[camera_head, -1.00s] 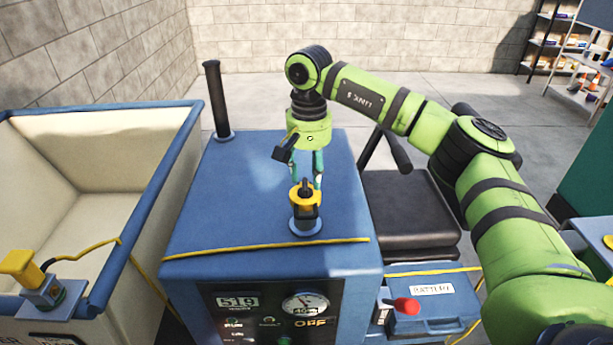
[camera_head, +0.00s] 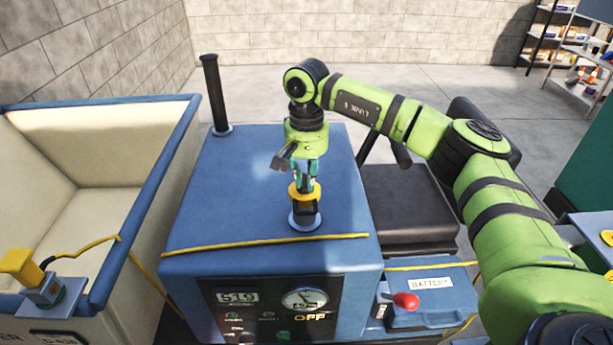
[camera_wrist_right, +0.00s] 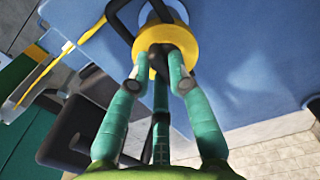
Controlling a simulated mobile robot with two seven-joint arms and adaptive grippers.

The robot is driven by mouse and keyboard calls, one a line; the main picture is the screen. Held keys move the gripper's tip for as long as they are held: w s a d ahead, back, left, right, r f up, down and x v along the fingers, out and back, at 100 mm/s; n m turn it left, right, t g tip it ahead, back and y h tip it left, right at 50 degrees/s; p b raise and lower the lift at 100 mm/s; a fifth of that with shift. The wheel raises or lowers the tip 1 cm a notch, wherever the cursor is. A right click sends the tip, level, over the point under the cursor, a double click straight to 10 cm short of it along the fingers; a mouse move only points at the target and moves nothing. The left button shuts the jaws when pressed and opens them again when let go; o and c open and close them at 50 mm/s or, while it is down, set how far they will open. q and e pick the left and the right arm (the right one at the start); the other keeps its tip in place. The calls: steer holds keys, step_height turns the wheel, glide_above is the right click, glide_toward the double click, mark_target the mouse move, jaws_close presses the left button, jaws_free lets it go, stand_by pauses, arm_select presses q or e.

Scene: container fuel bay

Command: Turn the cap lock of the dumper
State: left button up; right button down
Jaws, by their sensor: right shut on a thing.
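The dumper's blue body (camera_head: 240,215) stands in the middle of the head view. On its top is a yellow cap (camera_head: 304,194) over a dark neck (camera_head: 304,212) and a light round base. My right gripper (camera_head: 305,186) points down from above, its teal fingers shut on the dark key-like grip at the top of the cap. In the right wrist view the yellow cap (camera_wrist_right: 165,40) is a round disc, with the fingers (camera_wrist_right: 158,70) closed around its dark centre part. The fingers partly hide that part. My left gripper is not in view.
A cream skip with a blue rim (camera_head: 150,205) is at left, with a yellow-topped device (camera_head: 22,265) on its front edge. A black exhaust pipe (camera_head: 214,95) rises behind the cap. A black seat (camera_head: 410,200) and blue battery box (camera_head: 432,302) are at right.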

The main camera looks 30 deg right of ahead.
steer(key=shift+m, duration=0.4)
steer(key=m, duration=0.3)
steer(key=shift+a+m, duration=0.15)
steer(key=shift+m, duration=0.25)
steer(key=m, duration=0.4)
steer(key=shift+a+m+b, duration=0.1)
steer(key=shift+m+b, duration=0.2)
steer(key=shift+b, duration=0.1)
steer(key=m, duration=0.4)
steer(key=shift+w+a, duration=0.1)
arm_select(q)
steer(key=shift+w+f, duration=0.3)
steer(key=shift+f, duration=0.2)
arm_select(e)
steer(key=m, duration=0.4)
steer(key=shift+m, duration=0.5)
